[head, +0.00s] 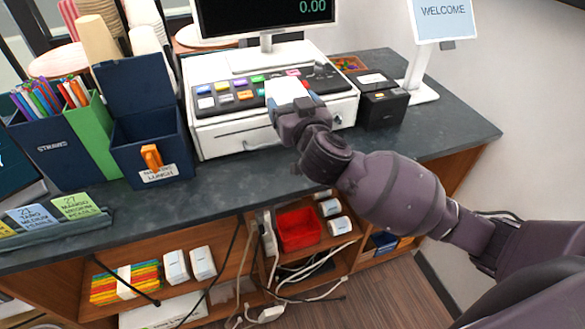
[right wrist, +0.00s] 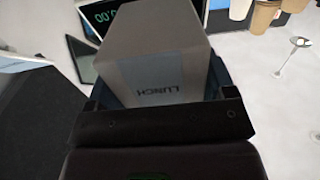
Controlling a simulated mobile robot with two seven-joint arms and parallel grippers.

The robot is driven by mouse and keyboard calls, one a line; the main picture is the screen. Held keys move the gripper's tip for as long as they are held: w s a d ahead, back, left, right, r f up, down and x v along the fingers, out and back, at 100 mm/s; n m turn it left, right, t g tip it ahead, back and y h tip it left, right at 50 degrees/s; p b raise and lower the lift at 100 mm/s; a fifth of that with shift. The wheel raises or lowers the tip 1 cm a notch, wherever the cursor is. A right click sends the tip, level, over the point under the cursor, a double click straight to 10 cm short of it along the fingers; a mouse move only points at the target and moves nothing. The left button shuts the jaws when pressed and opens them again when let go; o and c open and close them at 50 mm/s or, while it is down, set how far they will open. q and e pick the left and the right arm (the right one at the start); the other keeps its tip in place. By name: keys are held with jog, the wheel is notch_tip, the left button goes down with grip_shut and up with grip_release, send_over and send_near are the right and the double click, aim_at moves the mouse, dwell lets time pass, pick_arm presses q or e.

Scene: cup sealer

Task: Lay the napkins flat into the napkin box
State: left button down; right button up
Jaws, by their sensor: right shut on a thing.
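The napkin box (head: 153,138) is dark navy, with its lid (head: 134,84) raised, an orange handle on the front and a label reading LUNCH. It stands left of the cash register. My right gripper (head: 296,110) is shut on a pale pack of napkins (head: 284,90) above the register's front, right of the box. In the right wrist view the napkins (right wrist: 155,58) are a block with a grey band reading LUNCH, between the gripper's fingers (right wrist: 160,95). The inside of the box is mostly dark. My left gripper is not in view.
The cash register (head: 232,132) with coloured keys fills the counter right of the box. A straw holder (head: 58,150) stands left of the box. A card reader (head: 382,102) and welcome sign (head: 445,20) stand at the right. The counter front (head: 240,180) is clear.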

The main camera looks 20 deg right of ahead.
notch_tip(320, 180, down, 14)
jog(key=b, duration=0.3)
jog(key=shift+s+r, duration=0.1)
jog(key=shift+s, duration=0.05)
jog(key=shift+f+b, duration=0.5)
jog(key=shift+f, duration=0.15)
notch_tip(320, 180, down, 4)
jog(key=shift+b, duration=0.9)
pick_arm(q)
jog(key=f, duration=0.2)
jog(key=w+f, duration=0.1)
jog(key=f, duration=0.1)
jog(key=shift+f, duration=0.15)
pick_arm(e)
jog(key=shift+r, duration=0.1)
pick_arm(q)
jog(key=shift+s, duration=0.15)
pick_arm(e)
jog(key=o, duration=0.9)
jog(key=shift+o, duration=0.2)
